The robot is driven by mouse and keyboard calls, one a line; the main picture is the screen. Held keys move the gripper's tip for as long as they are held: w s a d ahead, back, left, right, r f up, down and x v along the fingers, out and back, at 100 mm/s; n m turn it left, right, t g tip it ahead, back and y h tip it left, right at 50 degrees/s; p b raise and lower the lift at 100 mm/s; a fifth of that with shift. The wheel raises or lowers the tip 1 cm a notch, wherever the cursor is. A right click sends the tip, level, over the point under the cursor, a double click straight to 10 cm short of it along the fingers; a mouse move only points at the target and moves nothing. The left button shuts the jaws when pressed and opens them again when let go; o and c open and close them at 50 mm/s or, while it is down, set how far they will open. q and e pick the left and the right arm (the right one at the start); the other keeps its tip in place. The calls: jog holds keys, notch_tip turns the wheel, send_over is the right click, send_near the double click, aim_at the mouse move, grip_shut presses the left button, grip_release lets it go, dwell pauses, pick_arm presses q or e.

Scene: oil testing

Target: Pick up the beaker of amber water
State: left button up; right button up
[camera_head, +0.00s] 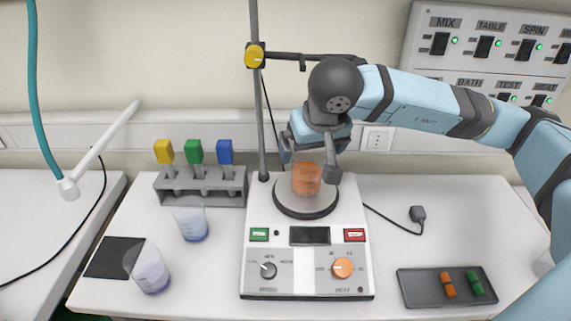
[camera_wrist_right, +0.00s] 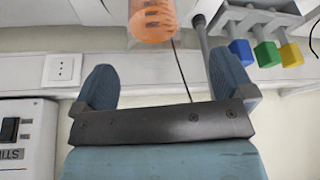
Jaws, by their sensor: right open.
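The beaker of amber water (camera_head: 306,180) stands on the round plate of the hot-plate stirrer (camera_head: 308,262) in the head view. It also shows at the top of the right wrist view (camera_wrist_right: 153,22), past the fingertips. My right gripper (camera_head: 312,172) reaches over the plate from above, with its fingers on either side of the beaker in the head view. In the wrist view its fingers (camera_wrist_right: 168,88) are apart with nothing between them. Whether a finger touches the glass I cannot tell. My left gripper is not in view.
A grey rack (camera_head: 203,187) with yellow, green and blue droppers stands left of the stirrer. A stand rod (camera_head: 260,120) rises behind the plate. A dark tray (camera_head: 415,288) lies front right.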

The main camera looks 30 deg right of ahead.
aim_at(307, 162)
jog(key=x, duration=0.4)
jog(key=d+p+x, duration=0.1)
jog(key=x, duration=0.2)
jog(key=shift+w, duration=0.15)
jog(key=shift+a+r, duration=0.1)
jog(key=c, duration=1.1)
jog(key=shift+c, duration=0.2)
